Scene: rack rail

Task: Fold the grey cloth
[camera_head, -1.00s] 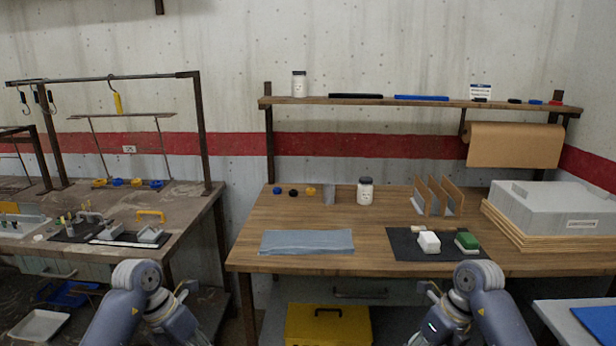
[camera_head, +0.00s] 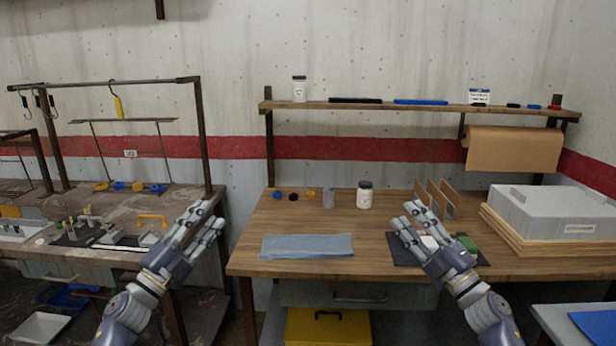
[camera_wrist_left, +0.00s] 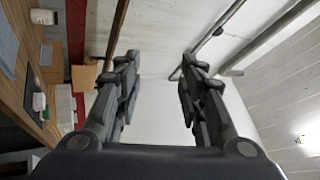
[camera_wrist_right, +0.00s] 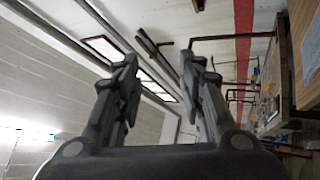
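The grey cloth (camera_head: 307,246) lies flat as a wide strip along the front left of the wooden table in the head view. Part of it shows at the left edge of the left wrist view (camera_wrist_left: 8,42). My left gripper (camera_head: 208,216) is raised left of the table, apart from the cloth, open and empty. Its spread fingers show in the left wrist view (camera_wrist_left: 158,75). My right gripper (camera_head: 408,215) is raised in front of the black mat, right of the cloth, open and empty. Its fingers are apart in the right wrist view (camera_wrist_right: 158,75).
The black mat (camera_head: 403,257) holds a white block and a green block (camera_head: 467,243). Wood around the cloth is bare.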

